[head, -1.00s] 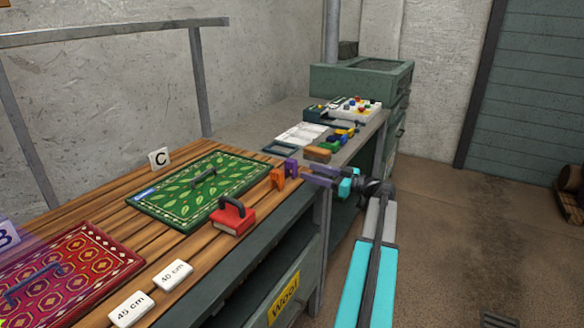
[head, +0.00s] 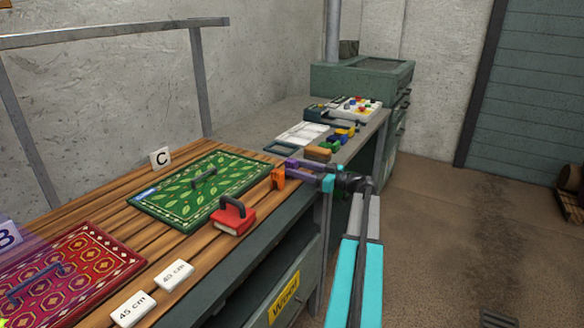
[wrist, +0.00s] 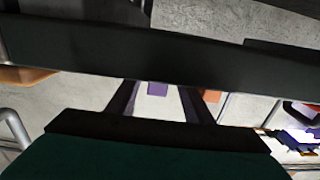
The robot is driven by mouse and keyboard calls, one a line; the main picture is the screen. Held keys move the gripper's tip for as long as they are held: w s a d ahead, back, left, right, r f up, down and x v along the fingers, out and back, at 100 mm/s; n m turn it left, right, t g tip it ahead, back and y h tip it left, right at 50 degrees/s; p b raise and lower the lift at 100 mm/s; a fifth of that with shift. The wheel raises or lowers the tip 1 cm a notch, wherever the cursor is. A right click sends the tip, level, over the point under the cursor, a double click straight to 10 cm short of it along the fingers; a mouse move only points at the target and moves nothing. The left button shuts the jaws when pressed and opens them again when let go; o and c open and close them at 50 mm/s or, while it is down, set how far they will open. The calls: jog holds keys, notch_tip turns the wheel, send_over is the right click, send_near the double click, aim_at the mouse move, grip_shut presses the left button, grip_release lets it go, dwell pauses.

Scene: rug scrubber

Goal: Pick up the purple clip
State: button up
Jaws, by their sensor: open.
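The purple clip (head: 291,165) stands at the right end of the slatted wooden table, just behind the orange clip (head: 278,177). My gripper (head: 304,171) reaches in from the right, its fingertips at the purple clip and partly covering it. In the wrist view my gripper (wrist: 158,103) has its two dark fingers spread, and the purple clip (wrist: 157,89) shows in the gap between them. The orange clip (wrist: 211,97) shows just right of the right finger there. I cannot tell whether a finger touches the purple clip.
A red block with a dark handle (head: 232,218) and a green leaf-pattern rug (head: 170,205) lie on the slatted table (head: 75,210). Behind are a brown brush (head: 318,153), several coloured clips and a button panel (head: 352,107). Open floor lies to the right.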

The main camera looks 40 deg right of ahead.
aim_at(296, 168)
jog(key=shift+x, duration=1.8)
jog(key=shift+f, duration=0.1)
jog(key=shift+c, duration=0.2)
jog(key=c, duration=1.1)
